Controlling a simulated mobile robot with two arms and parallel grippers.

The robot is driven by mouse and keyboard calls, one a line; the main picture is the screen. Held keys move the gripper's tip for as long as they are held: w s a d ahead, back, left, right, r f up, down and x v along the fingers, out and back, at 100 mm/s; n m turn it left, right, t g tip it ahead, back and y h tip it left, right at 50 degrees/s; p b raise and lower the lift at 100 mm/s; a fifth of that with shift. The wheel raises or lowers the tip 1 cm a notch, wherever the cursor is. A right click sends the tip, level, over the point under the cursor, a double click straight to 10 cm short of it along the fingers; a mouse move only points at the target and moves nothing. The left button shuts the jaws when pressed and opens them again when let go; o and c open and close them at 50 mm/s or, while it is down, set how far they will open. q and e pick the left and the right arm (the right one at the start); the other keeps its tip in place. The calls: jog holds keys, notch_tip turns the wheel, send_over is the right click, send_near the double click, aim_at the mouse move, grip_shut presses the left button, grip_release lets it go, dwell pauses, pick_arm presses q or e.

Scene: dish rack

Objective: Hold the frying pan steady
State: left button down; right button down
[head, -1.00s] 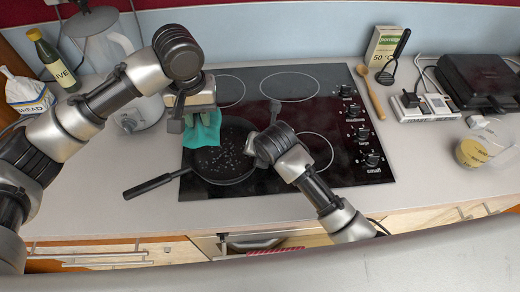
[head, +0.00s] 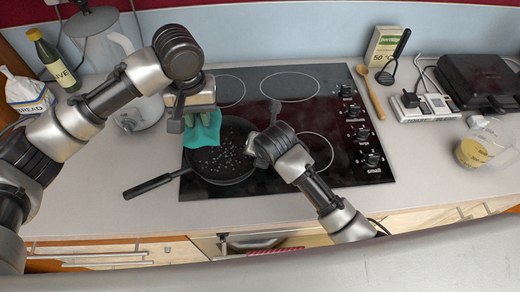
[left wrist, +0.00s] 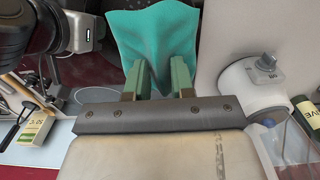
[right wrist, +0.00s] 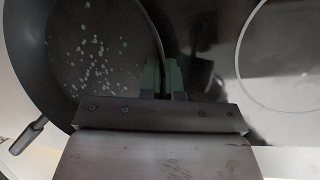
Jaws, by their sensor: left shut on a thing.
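The black frying pan (head: 222,165) sits at the front left of the hob, with its handle pointing left over the counter. Pale specks lie on its inside. My right gripper (right wrist: 163,76) is at the pan's right rim; its two fingers are close together with the rim between them. In the head view the wrist hides these fingers. My left gripper (left wrist: 158,80) is shut on a teal cloth (left wrist: 150,40). In the head view the cloth (head: 204,130) hangs over the pan's back left edge; I cannot tell whether it touches the pan.
A clear kettle-like jug (head: 104,50), an oil bottle (head: 53,62) and a bread bag (head: 26,93) stand at the left. A wooden spoon (head: 371,92), a black grill (head: 480,80) and a container with yellow contents (head: 471,153) are at the right. The front counter is clear.

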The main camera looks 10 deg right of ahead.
pick_arm(q)
send_near(225, 154)
jog(key=shift+w+d+f, duration=0.1)
jog(key=shift+d+f, duration=0.1)
jog(key=shift+f, duration=0.5)
jog(key=shift+f, duration=2.5)
dwell(0.3)
